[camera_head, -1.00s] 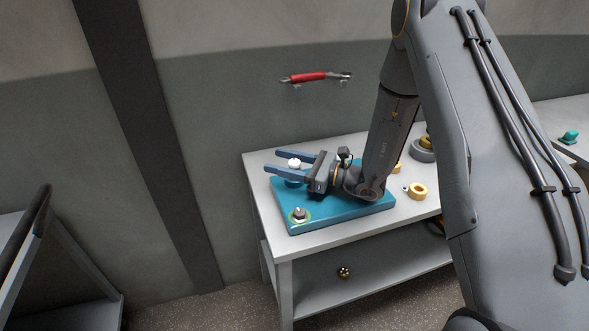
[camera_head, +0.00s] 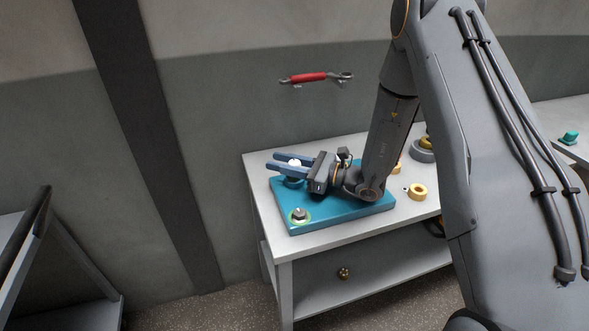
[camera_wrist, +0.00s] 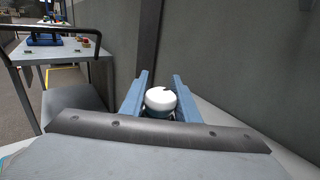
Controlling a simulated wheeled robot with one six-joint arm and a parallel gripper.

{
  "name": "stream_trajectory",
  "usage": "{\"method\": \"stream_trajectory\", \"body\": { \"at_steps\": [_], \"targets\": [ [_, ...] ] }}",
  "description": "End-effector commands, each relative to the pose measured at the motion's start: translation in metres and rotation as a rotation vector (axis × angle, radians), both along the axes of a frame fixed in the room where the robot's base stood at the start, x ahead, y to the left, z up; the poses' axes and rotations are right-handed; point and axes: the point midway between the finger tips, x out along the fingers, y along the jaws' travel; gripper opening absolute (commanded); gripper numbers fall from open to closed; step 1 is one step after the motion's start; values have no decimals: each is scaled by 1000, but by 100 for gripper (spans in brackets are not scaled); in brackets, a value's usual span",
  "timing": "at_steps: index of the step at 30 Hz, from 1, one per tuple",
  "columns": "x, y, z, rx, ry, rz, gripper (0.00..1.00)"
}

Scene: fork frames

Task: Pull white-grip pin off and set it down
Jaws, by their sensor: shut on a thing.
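The pin's white grip (camera_head: 295,163) stands at the back left of the teal base plate (camera_head: 340,211). A teal collar shows just below the grip. My gripper (camera_head: 279,164) reaches in from the right, low over the plate, with its blue fingers on either side of the grip. It is shut on the white grip. In the wrist view the round white grip (camera_wrist: 160,98) sits between the two fingers, upright. The pin's shaft is hidden.
A metal nut-like piece with a green ring (camera_head: 300,216) sits at the plate's front left corner. A red-handled wrench (camera_head: 315,77) hangs on the wall behind.

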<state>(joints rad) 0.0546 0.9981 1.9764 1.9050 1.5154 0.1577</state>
Motion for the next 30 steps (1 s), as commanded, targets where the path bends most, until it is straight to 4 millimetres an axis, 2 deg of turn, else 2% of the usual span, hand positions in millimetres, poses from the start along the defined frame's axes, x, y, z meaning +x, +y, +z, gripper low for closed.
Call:
{"method": "stream_trajectory", "body": {
  "at_steps": [30],
  "targets": [
    [0,0,27,0,-1,0,0]
  ]
}}
